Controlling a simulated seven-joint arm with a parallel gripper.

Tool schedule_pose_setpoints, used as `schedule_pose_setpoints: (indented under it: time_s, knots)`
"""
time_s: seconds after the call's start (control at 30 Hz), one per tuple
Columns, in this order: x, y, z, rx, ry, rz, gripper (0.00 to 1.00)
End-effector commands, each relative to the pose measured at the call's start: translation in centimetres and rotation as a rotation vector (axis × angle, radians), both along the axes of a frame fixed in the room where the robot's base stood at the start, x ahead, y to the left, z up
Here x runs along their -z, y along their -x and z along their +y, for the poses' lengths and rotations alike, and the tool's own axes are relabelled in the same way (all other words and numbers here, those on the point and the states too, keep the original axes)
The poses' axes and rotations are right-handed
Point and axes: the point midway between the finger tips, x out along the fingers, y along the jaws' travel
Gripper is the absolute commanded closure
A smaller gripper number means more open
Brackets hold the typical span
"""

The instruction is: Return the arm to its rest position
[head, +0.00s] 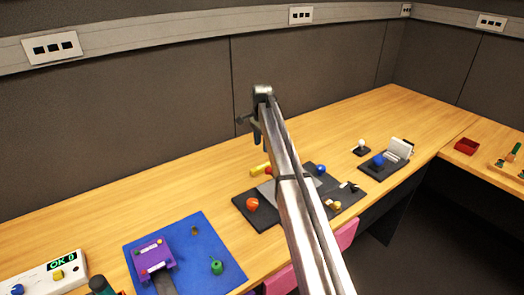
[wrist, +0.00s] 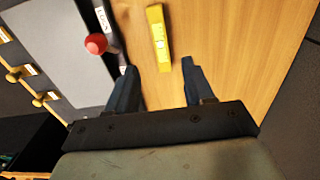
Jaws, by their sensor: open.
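My arm (head: 300,205) reaches up and away over the bench in the head view. My gripper (head: 257,134) hangs at its far end, above the bench and behind the panel. In the wrist view my gripper (wrist: 159,70) has its two dark fingers spread wide apart with nothing held between them. A yellow bar-shaped piece (wrist: 158,45) with a pale window lies on the wood just beyond the fingertips. The panel's grey plate (wrist: 50,40) and a red ball (wrist: 95,43) are left of the fingers. My arm hides part of the panel in the head view.
The dark panel base (head: 243,203) carries an orange ball (head: 252,204) and a blue ball (head: 320,169). A blue mat (head: 205,265) with a purple block (head: 152,254) lies front left. A small stand (head: 375,170) is at right. The grey wall (head: 130,130) rises behind; the back bench is mostly clear.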

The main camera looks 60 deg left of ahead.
Motion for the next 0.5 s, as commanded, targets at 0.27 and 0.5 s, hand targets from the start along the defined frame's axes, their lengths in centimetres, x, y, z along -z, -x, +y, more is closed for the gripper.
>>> schedule_pose_setpoints:
  time_s: [0.27, 0.5]
  knots:
    - [-0.85, 0.01, -0.01, 0.0, 0.0, 0.0, 0.48]
    - [-0.82, 0.01, -0.01, 0.0, 0.0, 0.0, 0.48]
